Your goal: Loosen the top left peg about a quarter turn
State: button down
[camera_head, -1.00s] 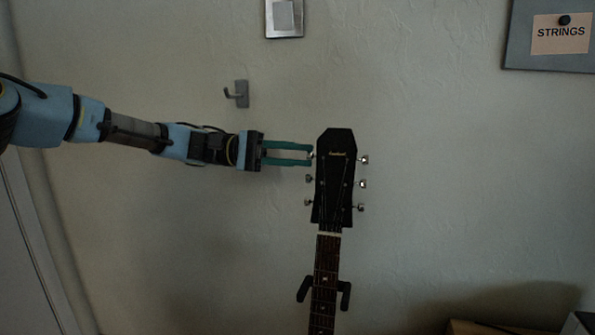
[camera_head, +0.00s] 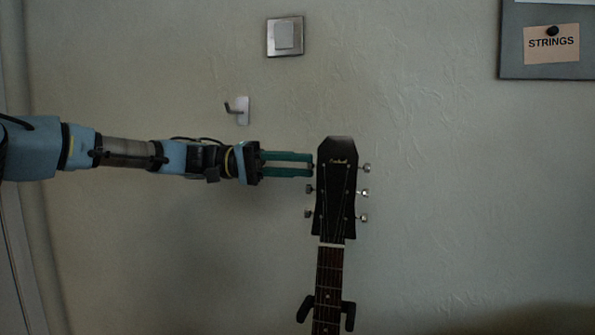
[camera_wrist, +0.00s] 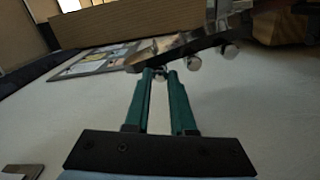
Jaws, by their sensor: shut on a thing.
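The guitar's black headstock (camera_head: 336,190) is upright against the wall, with three pegs down each side. My gripper (camera_head: 312,164) reaches in from the left, its two teal fingers level, one above the other, at the top left peg. In the wrist view the fingertips are shut on the top left peg (camera_wrist: 160,73), which is mostly hidden between them. The middle left peg (camera_head: 308,188) and the lower left peg (camera_head: 308,213) are free below the fingers. In the wrist view the headstock (camera_wrist: 180,46) runs across above the fingertips.
A black hanger (camera_head: 347,312) cradles the neck (camera_head: 329,280). A small wall hook (camera_head: 240,110) is just above my gripper, and a light switch (camera_head: 285,37) is higher up. A grey board (camera_head: 512,40) with a STRINGS note (camera_head: 552,45) is at upper right. The wall around the headstock is bare.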

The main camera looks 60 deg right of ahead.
dwell(0.3)
jog(key=c, duration=0.8)
grip_release()
jog(key=shift+o, duration=0.2)
jog(key=v, duration=1)
jog(key=shift+w+a+b, duration=0.15)
jog(key=shift+w+b, duration=0.25)
